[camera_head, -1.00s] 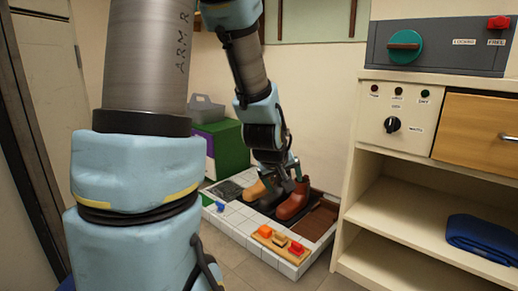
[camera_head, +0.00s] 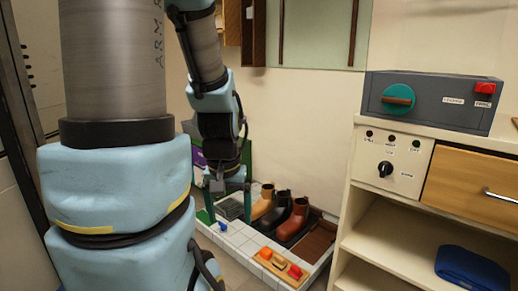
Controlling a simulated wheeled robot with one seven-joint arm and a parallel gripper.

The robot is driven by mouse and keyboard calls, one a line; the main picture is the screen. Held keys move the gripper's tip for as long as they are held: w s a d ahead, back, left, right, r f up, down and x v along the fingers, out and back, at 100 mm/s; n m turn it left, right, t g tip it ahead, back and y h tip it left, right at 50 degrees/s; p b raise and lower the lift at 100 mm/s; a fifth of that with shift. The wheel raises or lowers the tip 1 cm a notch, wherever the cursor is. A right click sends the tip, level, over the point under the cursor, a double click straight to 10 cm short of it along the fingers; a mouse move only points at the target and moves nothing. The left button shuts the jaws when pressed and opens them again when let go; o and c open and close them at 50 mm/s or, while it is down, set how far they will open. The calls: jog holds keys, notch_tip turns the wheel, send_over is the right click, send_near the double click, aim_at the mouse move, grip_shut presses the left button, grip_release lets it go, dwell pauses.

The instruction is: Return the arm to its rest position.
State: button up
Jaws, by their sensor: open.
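My arm reaches over the left side of the room, its large links filling the left of the view. My gripper (camera_head: 227,196) points down above the left part of the white tiled tray (camera_head: 236,238). Its two fingers are apart and nothing shows between them. It is to the left of a row of boots: a tan boot (camera_head: 263,202), a black boot (camera_head: 283,207) and a red-brown boot (camera_head: 295,220), all upright on the tray. The gripper is apart from the boots.
An orange block board (camera_head: 280,267) sits at the tray's front, with a small blue item (camera_head: 222,226) to its left. A cream cabinet (camera_head: 377,216) stands at the right, bearing a grey box with a green knob (camera_head: 398,99). A blue folded cloth (camera_head: 470,267) lies on its shelf.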

notch_tip(320, 180, up, 24)
jog(key=p, duration=2.1)
jog(key=shift+f, duration=0.15)
